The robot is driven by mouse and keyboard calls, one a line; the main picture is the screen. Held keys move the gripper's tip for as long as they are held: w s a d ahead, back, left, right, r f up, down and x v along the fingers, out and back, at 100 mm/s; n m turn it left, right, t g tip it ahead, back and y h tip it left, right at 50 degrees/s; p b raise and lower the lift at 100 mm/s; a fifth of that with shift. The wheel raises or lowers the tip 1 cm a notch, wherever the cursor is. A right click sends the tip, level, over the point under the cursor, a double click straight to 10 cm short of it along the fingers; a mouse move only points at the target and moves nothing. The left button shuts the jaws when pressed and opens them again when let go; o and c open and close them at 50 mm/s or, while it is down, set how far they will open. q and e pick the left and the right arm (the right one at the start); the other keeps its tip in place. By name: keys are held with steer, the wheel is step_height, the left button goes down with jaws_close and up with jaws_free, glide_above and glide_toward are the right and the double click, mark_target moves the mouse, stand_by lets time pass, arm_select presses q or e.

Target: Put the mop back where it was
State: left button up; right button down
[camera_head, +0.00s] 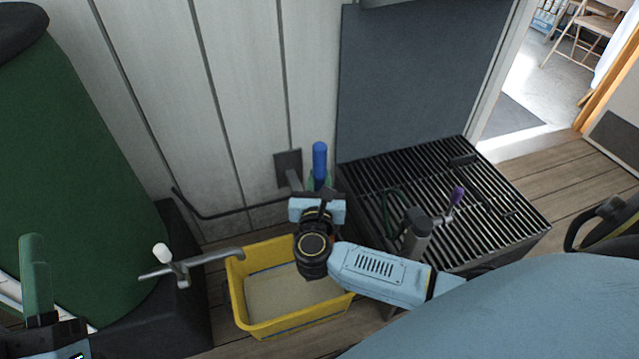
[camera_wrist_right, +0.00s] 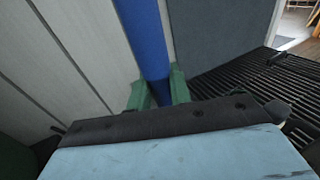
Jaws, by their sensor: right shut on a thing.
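My right gripper (camera_head: 319,186) is shut on the blue handle of the mop (camera_head: 320,160), in front of the pale panelled wall. In the right wrist view the blue handle (camera_wrist_right: 147,40) stands nearly upright between the green fingers of the right gripper (camera_wrist_right: 160,92). The mop's lower part and head are hidden behind my wrist and arm in the head view. My left gripper (camera_head: 36,278) is at the lower left edge, far from the mop; only one green finger shows clearly.
A yellow bucket (camera_head: 238,290) stands on the floor below my right wrist. A tap (camera_head: 190,264) sticks out left of it from a green barrel (camera_head: 70,160). A black slatted grate (camera_head: 475,200) is at right. A dark plate (camera_head: 288,168) is on the wall beside the handle.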

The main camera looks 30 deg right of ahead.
arm_select(q)
steer(key=shift+s+r, duration=0.1)
steer(key=shift+r, duration=0.05)
arm_select(e)
steer(key=shift+f, duration=0.2)
steer(key=c, duration=1.3)
jaws_free()
arm_select(q)
steer(key=shift+s+r+t, duration=0.1)
steer(key=shift+t, duration=0.2)
